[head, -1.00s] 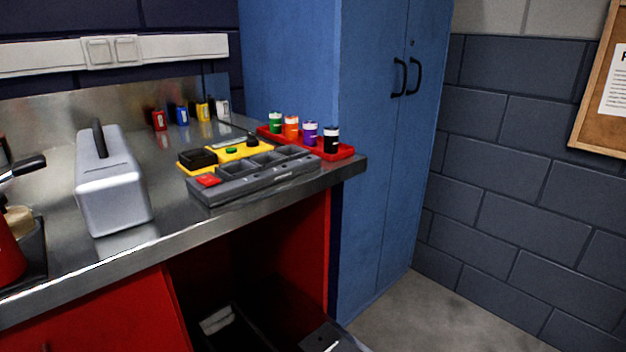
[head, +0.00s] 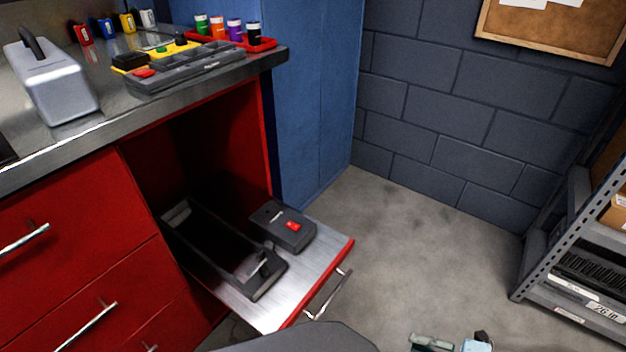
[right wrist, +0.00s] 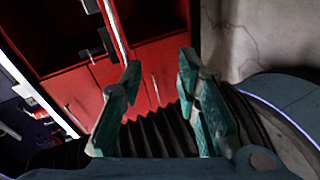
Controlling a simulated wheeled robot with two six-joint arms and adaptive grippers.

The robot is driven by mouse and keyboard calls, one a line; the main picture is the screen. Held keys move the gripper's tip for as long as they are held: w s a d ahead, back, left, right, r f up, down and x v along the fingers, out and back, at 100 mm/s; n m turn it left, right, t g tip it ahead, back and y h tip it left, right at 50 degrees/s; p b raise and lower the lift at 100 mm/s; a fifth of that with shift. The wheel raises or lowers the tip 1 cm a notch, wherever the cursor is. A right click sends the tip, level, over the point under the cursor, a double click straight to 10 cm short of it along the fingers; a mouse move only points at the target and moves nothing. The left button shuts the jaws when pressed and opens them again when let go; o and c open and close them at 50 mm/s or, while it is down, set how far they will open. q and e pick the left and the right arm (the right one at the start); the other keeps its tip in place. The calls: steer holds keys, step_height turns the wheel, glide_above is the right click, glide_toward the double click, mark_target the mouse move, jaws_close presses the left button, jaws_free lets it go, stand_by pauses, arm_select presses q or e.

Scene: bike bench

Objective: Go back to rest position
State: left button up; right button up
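My right gripper (right wrist: 159,72) is open in the right wrist view, its two teal fingers spread apart with nothing between them. Parts of it (head: 450,344) also show at the bottom edge of the head view, above the floor and right of the open drawer (head: 318,262). My left gripper is in neither view. The open drawer holds a long dark open-topped tray (head: 222,250) and a dark box with a red part (head: 283,226).
The bench top (head: 105,115) carries a silver toolbox (head: 55,85), a grey compartment tray (head: 185,72) and a red tray of bottles (head: 262,44). A metal shelf unit (head: 560,235) stands at right. The floor between is clear.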

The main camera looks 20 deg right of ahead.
steer(key=s+d+f+m+g+h+p, duration=0.1)
steer(key=s+d+f+m+h+p, duration=0.2)
steer(key=d+m+h+p, duration=0.25)
steer(key=s+d+f+m+g+h+p, duration=0.1)
steer(key=s+d+f+m+h+p, duration=0.15)
steer(key=d+m+h, duration=0.5)
steer(key=s+a+m+g+p, duration=0.5)
steer(key=s+m+p, duration=0.2)
steer(key=s+p, duration=0.25)
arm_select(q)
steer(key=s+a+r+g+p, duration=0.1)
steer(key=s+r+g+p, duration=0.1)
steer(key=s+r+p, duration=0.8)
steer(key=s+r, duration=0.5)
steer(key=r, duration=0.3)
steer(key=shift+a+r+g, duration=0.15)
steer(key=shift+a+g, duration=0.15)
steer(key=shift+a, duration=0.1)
arm_select(e)
steer(key=s+a+r+m+g+y, duration=0.1)
steer(key=s+a+r+m, duration=0.1)
steer(key=a, duration=0.5)
steer(key=s+a+r+m+g+y, duration=0.1)
steer(key=s+a+r, duration=0.1)
steer(key=a+r, duration=0.2)
steer(key=a, duration=0.3)
steer(key=shift+s+a+r+m+y, duration=0.15)
steer(key=shift+s+a+m+y, duration=0.15)
steer(key=shift+s+m, duration=0.1)
